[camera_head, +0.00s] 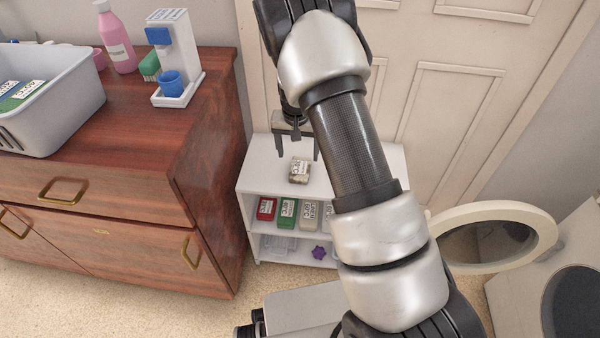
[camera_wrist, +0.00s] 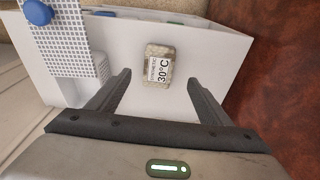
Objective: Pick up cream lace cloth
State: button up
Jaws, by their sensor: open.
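A small folded cream, lacy-textured cloth (camera_head: 299,170) with a white label lies flat on the top of a white shelf unit (camera_head: 262,160). In the wrist view the cloth (camera_wrist: 151,50) shows in the middle, its label reading 30°C. My gripper (camera_head: 298,151) is open and empty above the shelf top, with its fingers pointing down. In the wrist view its two fingers (camera_wrist: 158,78) stand apart, one to each side of the cloth's near end in the picture. The fingers appear apart from the cloth; the exact height gap is hard to tell.
Red (camera_head: 265,209), green (camera_head: 286,213) and pale (camera_head: 308,214) labelled bundles sit on the shelf below. A brown dresser (camera_head: 212,150) stands close at left. In the wrist view a white perforated object (camera_wrist: 75,30) with a blue knob (camera_wrist: 38,12) stands beside the cloth.

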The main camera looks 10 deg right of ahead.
aim_at(300, 167)
jog(key=f, duration=0.3)
jog(key=w+f+b, duration=0.1)
jog(key=f, duration=0.2)
jog(key=w+d+f+b, duration=0.1)
jog(key=f, duration=0.2)
jog(key=shift+r, duration=0.1)
jog(key=shift+c, duration=0.2)
jog(key=c, duration=1.1)
